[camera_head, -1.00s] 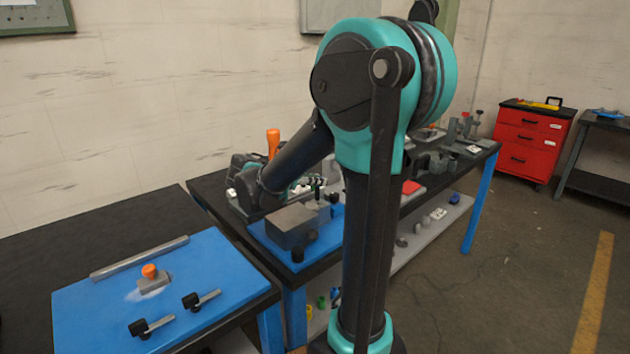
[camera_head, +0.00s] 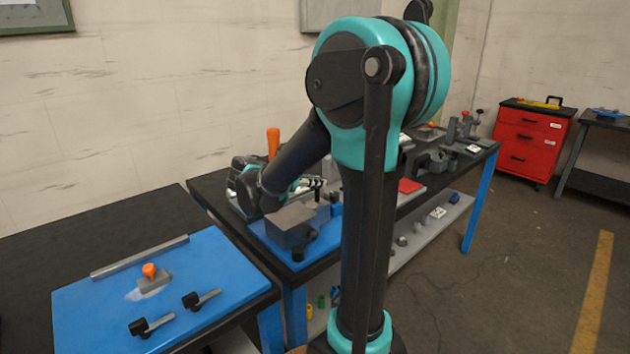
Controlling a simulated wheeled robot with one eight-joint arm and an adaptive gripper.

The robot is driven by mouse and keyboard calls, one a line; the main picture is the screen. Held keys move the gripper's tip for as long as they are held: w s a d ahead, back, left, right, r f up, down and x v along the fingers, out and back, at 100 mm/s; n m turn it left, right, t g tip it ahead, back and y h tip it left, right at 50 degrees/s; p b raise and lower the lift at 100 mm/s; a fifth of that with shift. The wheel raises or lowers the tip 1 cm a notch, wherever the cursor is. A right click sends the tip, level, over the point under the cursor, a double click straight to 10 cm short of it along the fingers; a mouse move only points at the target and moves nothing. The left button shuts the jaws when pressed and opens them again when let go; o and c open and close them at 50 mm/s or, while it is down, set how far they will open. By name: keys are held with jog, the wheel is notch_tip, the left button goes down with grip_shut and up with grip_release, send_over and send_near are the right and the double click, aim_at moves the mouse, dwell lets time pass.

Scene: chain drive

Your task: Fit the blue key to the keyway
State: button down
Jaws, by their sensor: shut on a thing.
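My gripper (camera_head: 317,188) is small and partly hidden at the far end of my arm, above the blue mat on the middle bench. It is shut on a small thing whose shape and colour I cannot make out. A grey block (camera_head: 290,226) stands on the blue mat (camera_head: 268,243), just below and in front of the gripper. A small dark piece with a blue part (camera_head: 335,197) is close to the right of the gripper. I cannot make out the keyway, nor tell the blue key for sure.
An orange upright handle (camera_head: 273,142) stands behind my wrist. Black knobs are near the grey block. The left blue board (camera_head: 85,300) holds a grey bar, an orange-knobbed piece (camera_head: 151,273) and two black-headed handles. My arm hides part of the middle bench.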

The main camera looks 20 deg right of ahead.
aim_at(316, 197)
jog(key=shift+f, duration=2.65)
jog(key=c, duration=1.3)
grip_release()
jog(key=shift+c, duration=0.2)
jog(key=shift+a, duration=0.15)
jog(key=v, duration=1.1)
jog(key=shift+s+a+r, duration=0.15)
jog(key=shift+s+a, duration=0.1)
jog(key=shift+a, duration=0.05)
